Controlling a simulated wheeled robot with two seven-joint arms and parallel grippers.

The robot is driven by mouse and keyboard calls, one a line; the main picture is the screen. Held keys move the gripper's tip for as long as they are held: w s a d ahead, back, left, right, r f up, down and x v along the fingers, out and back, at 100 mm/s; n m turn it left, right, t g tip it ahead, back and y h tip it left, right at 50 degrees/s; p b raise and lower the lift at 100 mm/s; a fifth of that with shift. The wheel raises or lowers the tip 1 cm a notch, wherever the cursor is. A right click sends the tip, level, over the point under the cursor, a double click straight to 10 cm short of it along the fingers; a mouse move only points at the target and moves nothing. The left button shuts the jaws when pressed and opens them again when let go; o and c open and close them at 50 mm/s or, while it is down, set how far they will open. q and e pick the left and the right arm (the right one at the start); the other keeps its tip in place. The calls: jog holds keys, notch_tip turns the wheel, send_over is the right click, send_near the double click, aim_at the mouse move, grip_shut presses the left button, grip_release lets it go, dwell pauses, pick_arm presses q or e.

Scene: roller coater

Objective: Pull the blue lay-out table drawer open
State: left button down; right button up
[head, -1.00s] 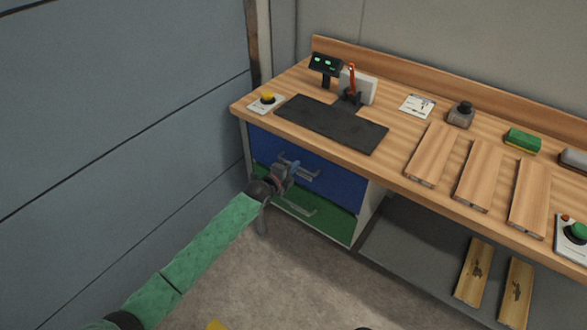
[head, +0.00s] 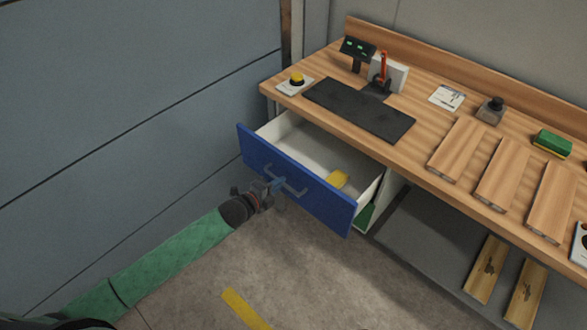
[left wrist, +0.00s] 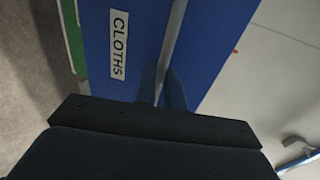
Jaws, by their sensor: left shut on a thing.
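The blue drawer (head: 325,204) under the wooden lay-out table (head: 345,127) stands well open. Its pale inside shows, with a yellow thing (head: 338,179) lying near the front right. My left gripper (head: 274,189) is shut on the left part of the drawer's grey bar handle (head: 291,181), in front of the blue face. In the left wrist view the fingers (left wrist: 162,88) close around the handle bar (left wrist: 174,38), beside a white label reading CLOTHS (left wrist: 119,44). My right gripper is not in view.
A green drawer (head: 366,214) sits below the blue one, mostly hidden. A grey wall is close on the left. The floor ahead is clear, with a yellow stripe (head: 246,308).

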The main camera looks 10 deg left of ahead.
pick_arm(q)
jog(key=f+v, duration=0.1)
jog(key=v, duration=0.5)
jog(key=shift+s+a, duration=0.15)
jog(key=shift+s, duration=0.15)
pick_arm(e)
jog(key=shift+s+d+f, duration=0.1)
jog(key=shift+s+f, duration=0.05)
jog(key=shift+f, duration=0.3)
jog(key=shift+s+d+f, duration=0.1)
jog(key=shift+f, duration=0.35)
pick_arm(q)
jog(key=shift+f, duration=0.1)
jog(key=c, duration=1.5)
grip_release()
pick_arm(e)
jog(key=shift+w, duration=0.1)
